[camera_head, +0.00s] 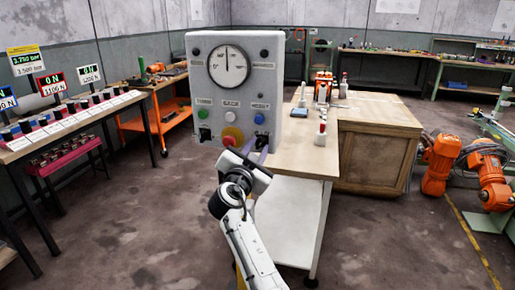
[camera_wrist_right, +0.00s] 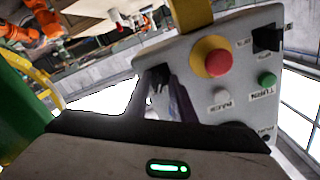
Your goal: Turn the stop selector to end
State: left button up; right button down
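A grey control box (camera_head: 272,85) stands ahead of me, with a round white dial (camera_head: 228,65) whose needle points about straight up. At its lower right edge a small dark knob (camera_head: 259,138), apparently the stop selector, is partly hidden by my right gripper (camera_head: 254,150). In the right wrist view the two fingers (camera_wrist_right: 158,105) stand apart, with the dark part near their tips. I cannot tell whether they touch it. A red mushroom button on a yellow base (camera_head: 231,136) is just left of the gripper; it also shows in the right wrist view (camera_wrist_right: 211,56). My left gripper is out of view.
The box also carries a green button (camera_head: 205,134), a white button (camera_head: 230,117) and a blue button (camera_head: 259,118). A wooden-topped workbench (camera_head: 315,155) with small items stands behind and to the right. Orange robot arms (camera_head: 440,165) lie at far right. Open floor lies left.

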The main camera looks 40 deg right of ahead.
jog(key=shift+f+n+b, duration=0.2)
jog(key=shift+n+b, duration=0.6)
jog(key=shift+n, duration=0.4)
jog(key=n+b, duration=0.1)
jog(key=n, duration=0.1)
jog(key=shift+n, duration=0.3)
jog(key=n, duration=0.2)
jog(key=shift+r+n, duration=0.15)
jog(key=shift+n, duration=0.25)
jog(key=n, duration=0.4)
jog(key=shift+s+p, duration=0.1)
jog(key=shift+p, duration=0.2)
jog(key=c, duration=1.9)
grip_release()
jog(key=shift+o, duration=0.2)
